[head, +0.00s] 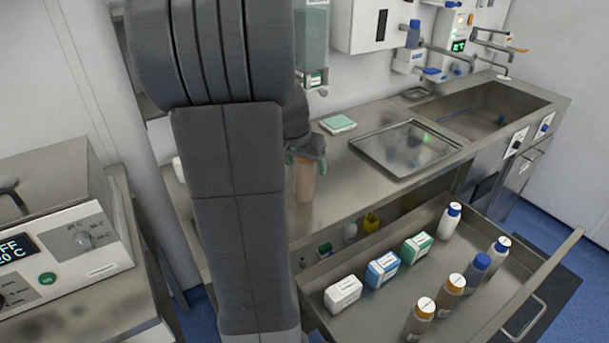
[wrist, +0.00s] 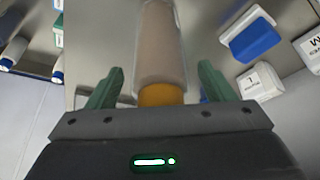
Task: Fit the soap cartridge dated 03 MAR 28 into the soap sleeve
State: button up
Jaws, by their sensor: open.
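My gripper (head: 306,150) is over the steel counter in the head view, partly hidden by my arm. Its green fingers (wrist: 160,78) are open in the wrist view. A brownish bottle or cartridge (head: 305,183) stands upright on the counter just below the fingers. In the wrist view its pale body and orange end (wrist: 161,94) lie between the fingers, with a gap on each side. Its date cannot be read. Bottles that may be cartridges stand in the open drawer, including a brown one (head: 450,297); their dates are unreadable. I cannot tell which fixture is the soap sleeve.
The open drawer (head: 545,262) also holds white, blue and green boxes (head: 383,268). A tray (head: 405,147) and a green-topped pack (head: 338,123) lie on the counter, left of the sink (head: 492,110). Wall dispensers (head: 455,45) stick out above. A heater-like unit (head: 65,255) stands left.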

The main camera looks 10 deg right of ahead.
jog(key=c, duration=1.4)
